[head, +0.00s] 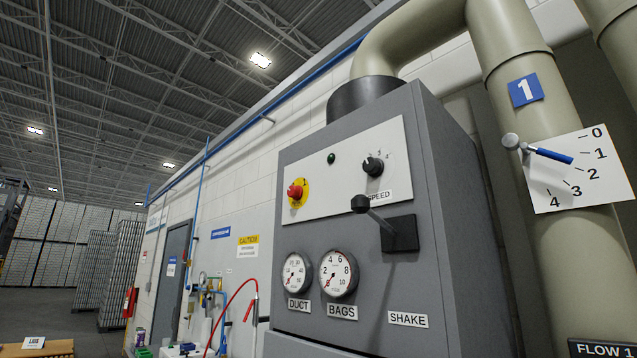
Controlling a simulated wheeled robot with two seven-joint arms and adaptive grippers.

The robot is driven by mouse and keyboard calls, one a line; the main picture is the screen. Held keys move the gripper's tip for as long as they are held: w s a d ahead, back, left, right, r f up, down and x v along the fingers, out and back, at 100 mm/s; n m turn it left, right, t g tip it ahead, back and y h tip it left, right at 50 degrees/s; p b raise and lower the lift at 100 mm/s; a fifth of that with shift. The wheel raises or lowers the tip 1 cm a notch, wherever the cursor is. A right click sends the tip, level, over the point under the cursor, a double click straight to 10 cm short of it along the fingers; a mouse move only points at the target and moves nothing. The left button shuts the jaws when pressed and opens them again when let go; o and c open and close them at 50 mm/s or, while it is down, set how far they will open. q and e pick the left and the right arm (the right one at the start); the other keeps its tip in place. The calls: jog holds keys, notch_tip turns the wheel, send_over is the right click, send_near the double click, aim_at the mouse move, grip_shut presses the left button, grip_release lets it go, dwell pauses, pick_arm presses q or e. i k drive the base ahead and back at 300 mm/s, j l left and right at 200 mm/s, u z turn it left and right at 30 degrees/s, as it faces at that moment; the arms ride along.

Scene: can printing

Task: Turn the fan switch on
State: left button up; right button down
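A grey machine cabinet (390,290) stands at the centre right in the head view. Its white panel (330,195) carries a red knob on a yellow plate (296,192), a small dark green lamp (331,158) and a black rotary knob (373,166) labelled "SPEED". Below the panel, a black ball-ended lever (361,204) sticks out of a black plate, above a "SHAKE" label. No control in view has a readable "fan" label. Neither of my grippers is in view.
Two dials, "DUCT" (297,271) and "BAGS" (338,273), sit low on the cabinet. Thick beige pipes with a numbered scale (576,170) and blue-handled lever stand at right. A red hose (237,300) hangs by the wall. Open floor (50,310) lies at left.

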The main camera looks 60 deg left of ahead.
aim_at(293, 192)
jog(key=u, duration=1.85)
